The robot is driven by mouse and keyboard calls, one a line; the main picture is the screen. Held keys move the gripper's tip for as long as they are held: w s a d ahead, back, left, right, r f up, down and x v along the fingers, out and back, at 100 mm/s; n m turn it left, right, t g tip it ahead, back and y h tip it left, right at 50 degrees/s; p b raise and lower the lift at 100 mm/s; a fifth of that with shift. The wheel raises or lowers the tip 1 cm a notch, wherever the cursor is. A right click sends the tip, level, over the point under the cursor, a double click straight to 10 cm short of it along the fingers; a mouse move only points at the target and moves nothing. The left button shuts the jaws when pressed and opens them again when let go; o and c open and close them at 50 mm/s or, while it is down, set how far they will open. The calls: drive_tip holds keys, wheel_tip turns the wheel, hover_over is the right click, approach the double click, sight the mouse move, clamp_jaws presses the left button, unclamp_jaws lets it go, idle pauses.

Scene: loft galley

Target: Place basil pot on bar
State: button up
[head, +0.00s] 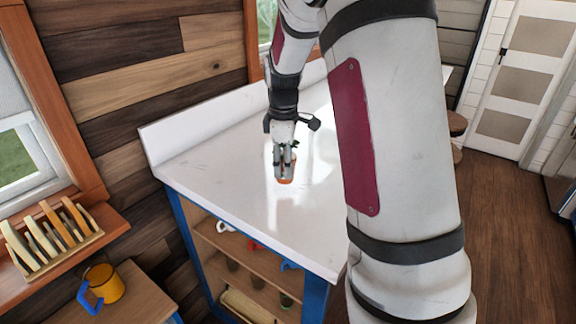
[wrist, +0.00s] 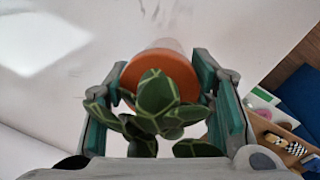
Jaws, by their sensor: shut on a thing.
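The basil pot is a small orange terracotta pot (head: 286,180) with dark green, pale-edged leaves. In the wrist view the pot (wrist: 170,62) sits between the jaws, and the leaves (wrist: 158,105) cover part of its rim. My gripper (head: 284,160) points down and is shut on the pot. The bar is the white countertop (head: 230,175) with a raised back edge, and it is under the pot. I cannot tell whether the pot's base touches the surface. The white top also fills most of the wrist view (wrist: 50,110).
The bar top around the pot is clear. Below it, open blue-framed shelves (head: 245,262) hold cups and small items. My arm hides the bar's right part.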

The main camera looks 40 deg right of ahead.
drive_tip(key=shift+w+d+f, duration=0.1)
drive_tip(key=shift+w+d, duration=0.7)
drive_tip(key=shift+d, duration=0.05)
drive_tip(key=shift+w+d+f, duration=0.15)
drive_tip(key=shift+d+f, duration=0.05)
drive_tip(key=shift+f, duration=0.1)
drive_tip(key=shift+f+p, duration=0.5)
drive_tip(key=shift+f, duration=1)
drive_tip(key=o, duration=1.3)
drive_tip(key=shift+f, duration=0.15)
drive_tip(key=shift+o, duration=0.2)
